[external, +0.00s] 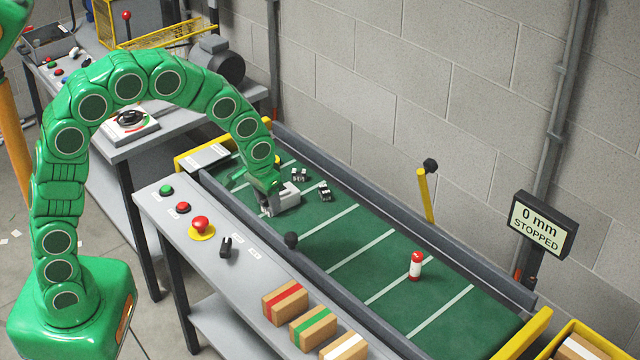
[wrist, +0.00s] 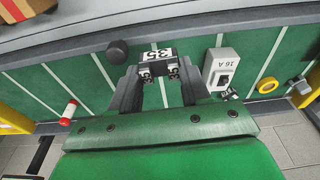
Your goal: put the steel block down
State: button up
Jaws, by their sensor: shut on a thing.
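In the external view my gripper (external: 283,200) is low over the left half of the green conveyor belt (external: 345,245). I cannot pick the held block out there for certain. I also cannot tell whether its underside touches the belt.
A grey "16 A" box (wrist: 222,70) and a yellow ring (wrist: 267,85) lie right of my gripper in the wrist view. Small black-and-white pieces (external: 324,190) lie nearby. A red-and-white cylinder (external: 416,267) stands further right. The sign (external: 540,225) reads "0 mm STOPPED". The belt between is clear.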

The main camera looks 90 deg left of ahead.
jog(key=w+a+f, duration=0.2)
jog(key=w+a, duration=0.3)
jog(key=w, duration=0.1)
jog(key=w+a+f, duration=0.3)
jog(key=w+a, duration=0.1)
jog(key=w, duration=0.2)
jog(key=w+a+f, duration=0.3)
jog(key=w+a, duration=0.2)
jog(key=w, duration=0.1)
jog(key=shift+w+a, duration=0.35)
jog(key=shift+w+a+f, duration=0.35)
jog(key=shift+w+f, duration=0.15)
jog(key=shift+f, duration=0.05)
jog(key=shift+w+a+f, duration=0.1)
jog(key=shift+w+f, duration=0.05)
jog(key=shift+f, duration=1.7)
jog(key=o, duration=1.2)
jog(key=shift+f, duration=0.1)
jog(key=shift+o, duration=0.2)
